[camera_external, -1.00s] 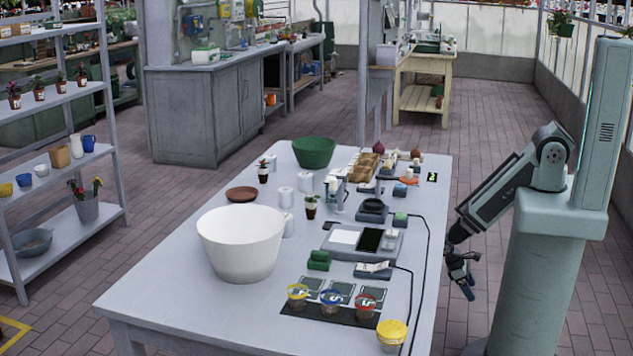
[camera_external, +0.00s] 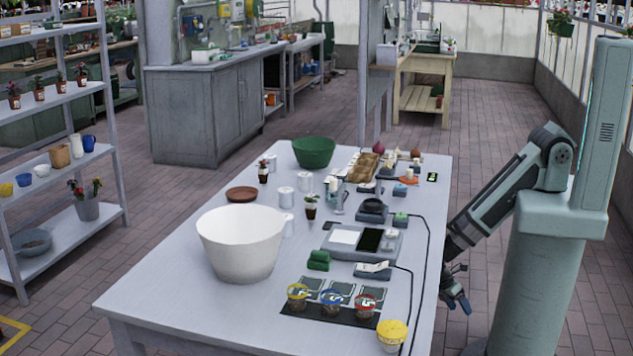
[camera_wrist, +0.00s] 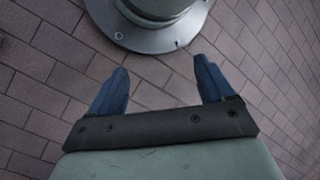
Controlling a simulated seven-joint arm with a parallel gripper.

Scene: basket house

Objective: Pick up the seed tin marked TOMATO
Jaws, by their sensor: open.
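Three small tins with coloured lids stand in a row on a black mat (camera_external: 330,313) near the table's front right: one yellow-lidded tin (camera_external: 297,297), one blue-lidded tin (camera_external: 331,302) and one red-lidded tin (camera_external: 365,306). A larger yellow-topped tub (camera_external: 392,335) stands at the right edge. The markings are too small to read, so I cannot tell which says TOMATO. My gripper (camera_external: 457,297) hangs beside the table's right edge, away from the tins. In the wrist view its blue fingers (camera_wrist: 160,78) are spread apart with only brick floor between them. No tin shows there.
A big white bowl (camera_external: 240,245) stands left of the tins. A green block (camera_external: 318,260), a grey device (camera_external: 365,240) and dark cables (camera_external: 411,290) lie behind and right of them. The front left of the table is clear.

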